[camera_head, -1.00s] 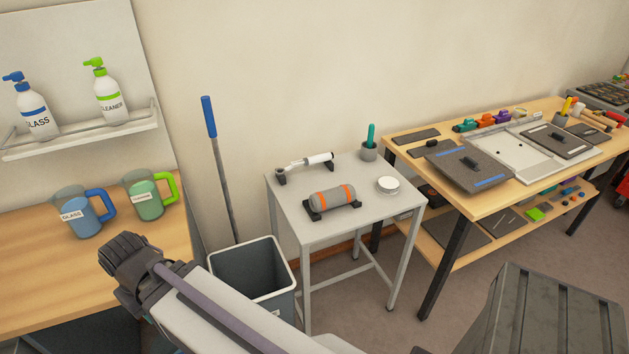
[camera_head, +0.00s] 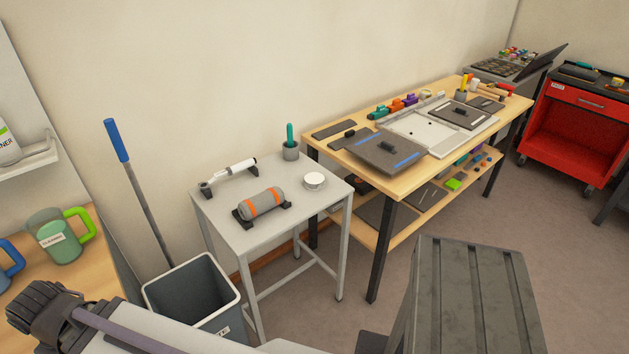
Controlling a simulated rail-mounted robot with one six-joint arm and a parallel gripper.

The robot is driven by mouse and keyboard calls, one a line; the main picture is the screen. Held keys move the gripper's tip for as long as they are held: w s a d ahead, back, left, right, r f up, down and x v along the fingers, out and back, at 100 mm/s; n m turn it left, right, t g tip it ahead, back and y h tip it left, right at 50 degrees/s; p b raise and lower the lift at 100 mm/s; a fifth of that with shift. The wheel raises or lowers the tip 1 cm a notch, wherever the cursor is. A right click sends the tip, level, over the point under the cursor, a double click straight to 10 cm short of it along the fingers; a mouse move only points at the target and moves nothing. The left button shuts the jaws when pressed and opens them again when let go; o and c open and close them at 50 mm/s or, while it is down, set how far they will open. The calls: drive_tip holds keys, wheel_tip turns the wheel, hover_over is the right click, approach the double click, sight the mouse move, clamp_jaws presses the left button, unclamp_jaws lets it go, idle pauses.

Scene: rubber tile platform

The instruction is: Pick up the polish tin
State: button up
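A small round tin with a white top and silvery side (camera_head: 315,181), which looks like the polish tin, sits flat near the right side of a small grey table (camera_head: 250,236). Nothing touches it. Part of my own arm crosses the lower left corner of the view, well apart from the tin. My gripper's fingers do not show.
A grey roll with orange bands (camera_head: 262,202), a white tube on a stand (camera_head: 232,171) and a cup with a green handle (camera_head: 290,150) share the table. A grey bin (camera_head: 195,295) stands left; a wooden bench (camera_head: 470,140) stands right. A dark ribbed block (camera_head: 468,300) is in front.

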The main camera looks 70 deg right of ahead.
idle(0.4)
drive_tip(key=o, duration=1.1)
